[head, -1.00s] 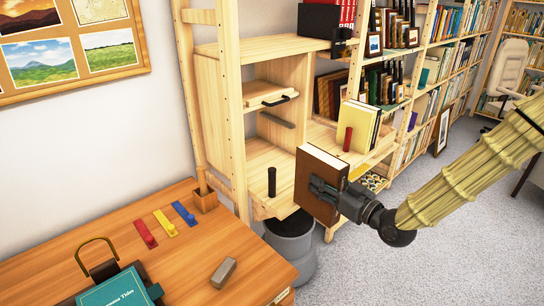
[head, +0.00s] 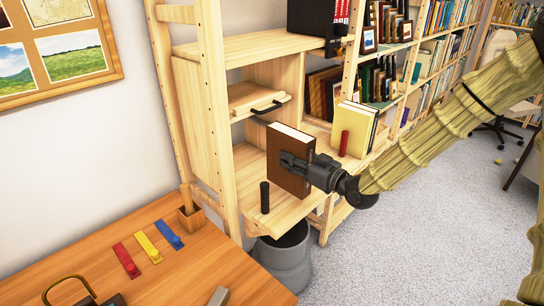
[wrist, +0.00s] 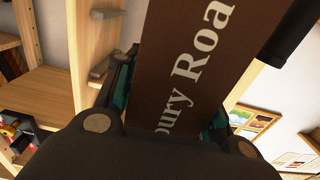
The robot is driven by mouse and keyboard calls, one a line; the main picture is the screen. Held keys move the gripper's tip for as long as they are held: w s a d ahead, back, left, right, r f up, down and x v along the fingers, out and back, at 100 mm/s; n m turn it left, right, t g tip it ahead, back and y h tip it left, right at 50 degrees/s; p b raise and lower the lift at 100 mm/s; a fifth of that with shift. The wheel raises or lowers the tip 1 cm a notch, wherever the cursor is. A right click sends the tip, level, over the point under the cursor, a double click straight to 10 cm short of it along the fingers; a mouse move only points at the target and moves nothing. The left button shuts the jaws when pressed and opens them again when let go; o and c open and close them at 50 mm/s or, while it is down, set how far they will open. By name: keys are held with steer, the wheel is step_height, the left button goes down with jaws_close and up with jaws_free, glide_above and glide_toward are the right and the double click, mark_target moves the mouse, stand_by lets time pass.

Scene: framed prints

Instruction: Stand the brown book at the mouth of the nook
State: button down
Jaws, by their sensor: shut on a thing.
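The brown book (head: 286,172) is upright in my gripper (head: 297,168), which is shut on it. In the head view it stands at the front of the nook, over the light wooden shelf board (head: 286,212), just right of a short black post (head: 265,196). I cannot tell whether its bottom edge touches the board. In the wrist view the brown cover (wrist: 190,60) with pale lettering fills the middle between the fingers. The nook (head: 244,150) opens behind the book, its right part hidden by the book.
A small drawer with a dark handle (head: 267,107) is above the nook. A red post (head: 344,143) and yellow books (head: 356,130) stand to the right. A grey bin (head: 285,262) is below. The wooden desk (head: 190,278) holds red, yellow and blue pieces.

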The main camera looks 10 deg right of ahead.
mark_target(272, 155)
steer(key=x, duration=0.8)
steer(key=shift+w+a+r, duration=0.1)
steer(key=shift+w+a, duration=0.1)
steer(key=shift+w, duration=0.05)
steer(key=shift+f+p, duration=0.45)
steer(key=shift+f, duration=1.3)
steer(key=shift+f, duration=0.15)
steer(key=c, duration=0.9)
jaws_free()
steer(key=b+v, duration=0.1)
steer(key=v, duration=1.1)
